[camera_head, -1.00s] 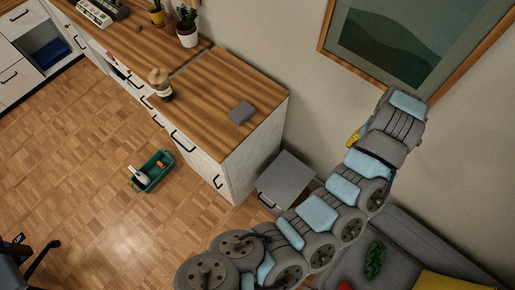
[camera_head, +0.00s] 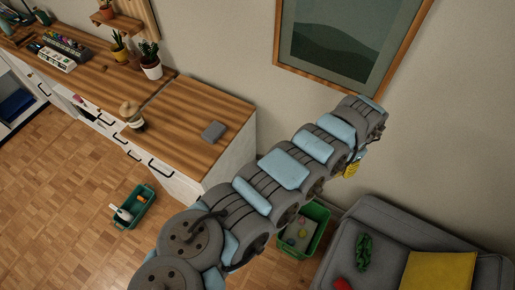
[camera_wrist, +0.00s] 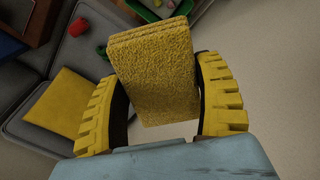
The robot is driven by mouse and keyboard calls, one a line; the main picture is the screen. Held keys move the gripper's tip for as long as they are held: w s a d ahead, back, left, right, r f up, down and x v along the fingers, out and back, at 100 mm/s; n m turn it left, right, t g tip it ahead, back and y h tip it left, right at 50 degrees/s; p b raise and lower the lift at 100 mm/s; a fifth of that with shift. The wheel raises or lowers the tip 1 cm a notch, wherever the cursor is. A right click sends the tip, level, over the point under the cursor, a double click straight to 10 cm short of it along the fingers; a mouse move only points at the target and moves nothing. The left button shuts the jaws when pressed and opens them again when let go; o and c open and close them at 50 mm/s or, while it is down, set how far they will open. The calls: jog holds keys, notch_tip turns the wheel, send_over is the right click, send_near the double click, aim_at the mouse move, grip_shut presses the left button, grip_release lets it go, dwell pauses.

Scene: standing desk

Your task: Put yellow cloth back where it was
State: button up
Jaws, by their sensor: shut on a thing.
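The yellow cloth (camera_wrist: 153,72) is a thick, folded, rough-textured block in the wrist view. My gripper (camera_wrist: 162,85) has its two yellow ribbed fingers on either side of the cloth and is shut on it. In the head view, my gripper (camera_head: 352,168) is a small yellow patch below the end of my arm, in the air near the wall and behind the sofa. Cloth and fingers cannot be told apart there.
A grey sofa (camera_head: 375,227) with a yellow cushion (camera_head: 438,274) and a green item (camera_head: 364,251) stands at lower right. A green bin (camera_head: 318,213) is beside it. The wooden counter (camera_head: 190,105) holds a grey folded item (camera_head: 213,131). A green caddy (camera_head: 136,207) is on the floor.

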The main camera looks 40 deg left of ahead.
jog(key=s+a+f+n+p, duration=0.15)
jog(key=s+a+n, duration=0.25)
jog(key=s+a, duration=1.15)
jog(key=s+a+f+n+p, duration=0.1)
jog(key=s+a+f+n, duration=0.15)
jog(key=s+a, duration=1.25)
jog(key=shift+n, duration=0.45)
jog(key=w+a+f+b, duration=0.1)
jog(key=a+f+b, duration=0.1)
jog(key=a+b, duration=0.1)
jog(key=w+a+f+b, duration=0.1)
jog(key=w+a+b, duration=0.1)
jog(key=a+b, duration=0.2)
jog(key=w+a+f+b, duration=0.1)
jog(key=a+f+b, duration=0.1)
jog(key=a, duration=0.4)
jog(key=shift+w+a+f+b, duration=0.2)
jog(key=shift+a+f+b, duration=0.15)
jog(key=shift+b, duration=0.35)
jog(key=shift+w+a+f, duration=0.2)
jog(key=shift+a+f, duration=0.45)
jog(key=shift+f, duration=0.15)
jog(key=shift+w+a+f, duration=0.15)
jog(key=shift+a+f, duration=0.5)
jog(key=shift+f, duration=0.25)
jog(key=shift+a+f, duration=0.2)
jog(key=shift+a, duration=0.05)
